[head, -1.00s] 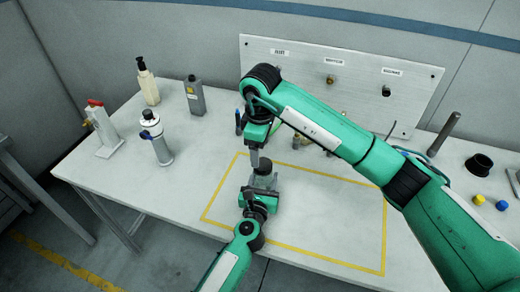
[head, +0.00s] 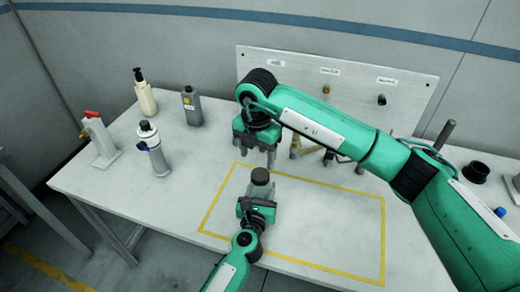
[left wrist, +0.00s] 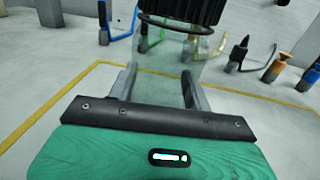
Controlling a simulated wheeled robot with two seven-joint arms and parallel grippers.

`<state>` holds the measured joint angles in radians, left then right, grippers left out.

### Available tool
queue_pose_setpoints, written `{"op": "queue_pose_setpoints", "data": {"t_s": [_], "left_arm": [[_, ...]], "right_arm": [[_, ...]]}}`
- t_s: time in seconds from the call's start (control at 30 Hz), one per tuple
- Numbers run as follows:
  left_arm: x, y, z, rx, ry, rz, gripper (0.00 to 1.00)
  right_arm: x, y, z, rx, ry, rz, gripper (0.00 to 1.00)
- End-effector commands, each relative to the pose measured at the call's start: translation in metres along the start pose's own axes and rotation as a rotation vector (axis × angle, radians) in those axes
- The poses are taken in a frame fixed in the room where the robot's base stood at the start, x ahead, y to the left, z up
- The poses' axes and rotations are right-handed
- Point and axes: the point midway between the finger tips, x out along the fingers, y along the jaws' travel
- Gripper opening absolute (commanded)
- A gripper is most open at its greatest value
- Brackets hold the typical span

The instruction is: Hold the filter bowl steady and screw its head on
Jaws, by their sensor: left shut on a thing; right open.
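The clear filter bowl (left wrist: 165,88) stands upright between the fingers of my left gripper (left wrist: 160,76), which is shut on it. In the head view, my left gripper (head: 257,208) holds it inside the yellow outline. The black ribbed head (head: 261,176) sits on top of the bowl and also shows at the top of the left wrist view (left wrist: 182,8). I cannot tell how tightly it is seated. My right gripper (head: 255,152) is open and empty, pointing down above and behind the head, apart from it.
The yellow outline (head: 384,225) marks mostly free table. A white-and-grey canister (head: 154,152), a red-topped stand (head: 100,140), a pump bottle (head: 145,95) and a grey bottle (head: 192,107) stand at the left. A labelled panel (head: 340,85) stands behind. A black cup (head: 475,172) is at the right.

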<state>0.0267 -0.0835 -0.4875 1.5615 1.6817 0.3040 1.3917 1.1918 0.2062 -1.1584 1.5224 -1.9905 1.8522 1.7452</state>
Motion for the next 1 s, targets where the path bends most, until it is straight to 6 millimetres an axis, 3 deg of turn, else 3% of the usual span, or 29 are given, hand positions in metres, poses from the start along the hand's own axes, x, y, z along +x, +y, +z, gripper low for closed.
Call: {"op": "queue_pose_setpoints", "data": {"t_s": [0.7, 1.0], "left_arm": [[0.0, 0.0, 0.001, 0.0, -0.001, 0.0, 0.0], [0.0, 0.0, 0.001, 0.0, -0.001, 0.0, 0.0]], "right_arm": [[-0.012, -0.005, 0.003, -1.168, 0.013, -0.009, 0.65], [-0.014, -0.006, 0.004, -1.416, 0.02, -0.008, 0.65]]}}
